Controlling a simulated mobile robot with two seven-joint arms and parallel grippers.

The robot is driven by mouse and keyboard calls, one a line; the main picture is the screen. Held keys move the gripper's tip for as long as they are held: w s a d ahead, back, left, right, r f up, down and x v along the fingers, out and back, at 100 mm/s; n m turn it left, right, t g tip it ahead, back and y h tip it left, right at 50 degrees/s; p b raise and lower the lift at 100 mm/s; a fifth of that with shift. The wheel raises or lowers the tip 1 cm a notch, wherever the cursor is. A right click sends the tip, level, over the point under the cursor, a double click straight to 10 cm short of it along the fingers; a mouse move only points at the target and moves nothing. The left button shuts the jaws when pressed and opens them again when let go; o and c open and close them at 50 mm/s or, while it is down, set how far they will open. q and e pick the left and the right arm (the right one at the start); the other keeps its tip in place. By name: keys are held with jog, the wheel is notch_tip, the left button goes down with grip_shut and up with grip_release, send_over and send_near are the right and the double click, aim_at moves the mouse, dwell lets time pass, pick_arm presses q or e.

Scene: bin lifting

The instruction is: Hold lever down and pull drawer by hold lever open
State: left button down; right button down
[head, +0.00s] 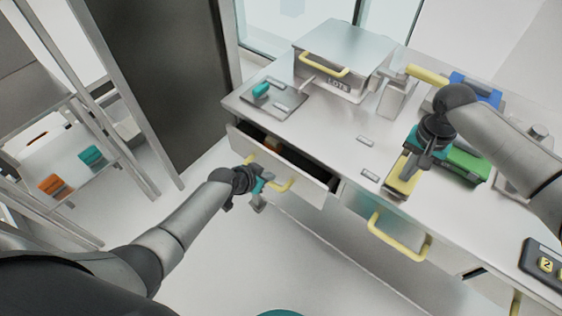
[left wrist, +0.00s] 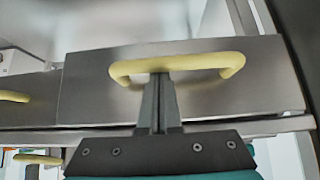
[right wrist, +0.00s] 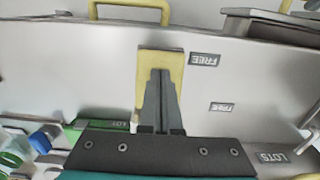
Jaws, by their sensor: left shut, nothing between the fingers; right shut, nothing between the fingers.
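The left drawer (head: 312,188) stands partly open, its dark inside showing. Its yellow handle (head: 284,186) is on the drawer front, also in the left wrist view (left wrist: 205,61). My left gripper (head: 259,200) is at this handle with its fingers shut and nothing between them. In the left wrist view its fingertips (left wrist: 160,78) overlap the handle's bar; whether they are hooked behind it is hard to tell. The yellow hold lever (head: 397,188) lies on the countertop near its front edge. My right gripper (head: 412,172) is shut, fingertips over the lever (right wrist: 150,70); contact cannot be confirmed.
A closed metal bin (head: 335,80) with a yellow handle stands at the back of the counter (head: 330,125). A green box (head: 466,163) and a blue one (head: 478,88) are right of the lever. Another yellow drawer handle (head: 398,240) sticks out to the right. The floor in front is clear.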

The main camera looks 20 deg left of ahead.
pick_arm(q)
jog(key=v, duration=1)
dwell(0.4)
